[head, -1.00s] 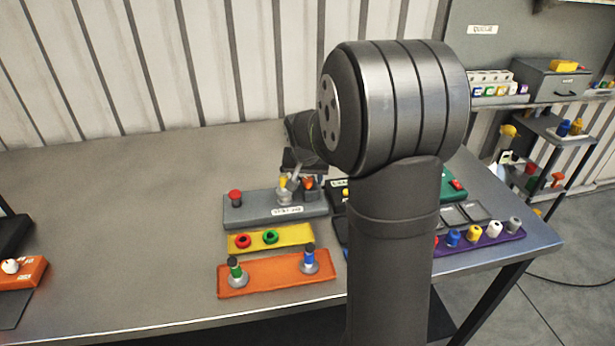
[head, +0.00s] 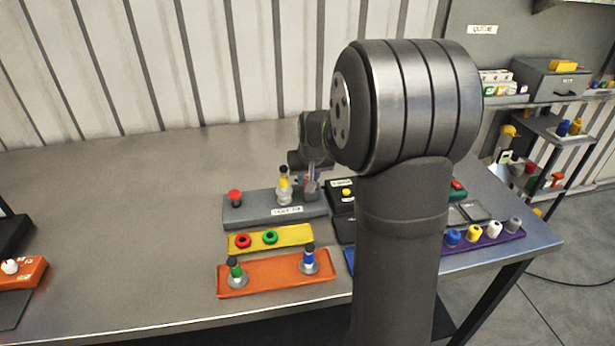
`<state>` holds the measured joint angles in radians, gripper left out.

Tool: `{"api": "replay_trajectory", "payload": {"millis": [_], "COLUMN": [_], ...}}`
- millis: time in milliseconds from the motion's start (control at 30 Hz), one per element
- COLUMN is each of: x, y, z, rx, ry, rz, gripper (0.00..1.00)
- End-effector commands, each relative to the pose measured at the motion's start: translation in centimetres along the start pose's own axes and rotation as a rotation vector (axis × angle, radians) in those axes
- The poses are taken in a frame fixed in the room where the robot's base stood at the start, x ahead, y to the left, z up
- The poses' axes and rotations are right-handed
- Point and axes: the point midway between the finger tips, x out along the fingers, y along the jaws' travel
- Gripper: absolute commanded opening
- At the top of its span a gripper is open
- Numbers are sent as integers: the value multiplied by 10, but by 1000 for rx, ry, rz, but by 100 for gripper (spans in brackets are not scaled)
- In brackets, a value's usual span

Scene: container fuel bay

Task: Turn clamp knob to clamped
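A grey fixture block (head: 245,212) with a white label stands in the middle of the table. A red mushroom-shaped knob (head: 235,197) sits at its left end. A fitting with a black top and yellow band (head: 284,183) stands upright in a grey socket near its middle. My gripper (head: 309,190) is at the block's right part, just right of this fitting, pointing down. A small bit of orange-red shows beside the fingers; it may be the clamp knob, mostly hidden. I cannot tell whether the fingers touch it or how far apart they are.
In front lie a yellow tray (head: 255,246) with red and green rings and an orange tray (head: 275,283) with two upright fittings. A black box (head: 342,203) stands close right of the block. A purple tray (head: 490,242) of coloured caps lies farther right. The left table is mostly clear.

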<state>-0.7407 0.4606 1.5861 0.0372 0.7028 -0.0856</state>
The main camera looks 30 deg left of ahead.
Motion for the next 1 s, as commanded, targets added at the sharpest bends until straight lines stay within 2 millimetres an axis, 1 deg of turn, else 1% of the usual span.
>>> {"api": "replay_trajectory", "payload": {"millis": [600,800,1000], "x": [0,0,0], "y": [4,4,4], "z": [-1,-2,-2], "rx": [-508,-623,-691], "ry": [0,1,0], "rz": [-213,-258,-287], "gripper": [4,4,4]}}
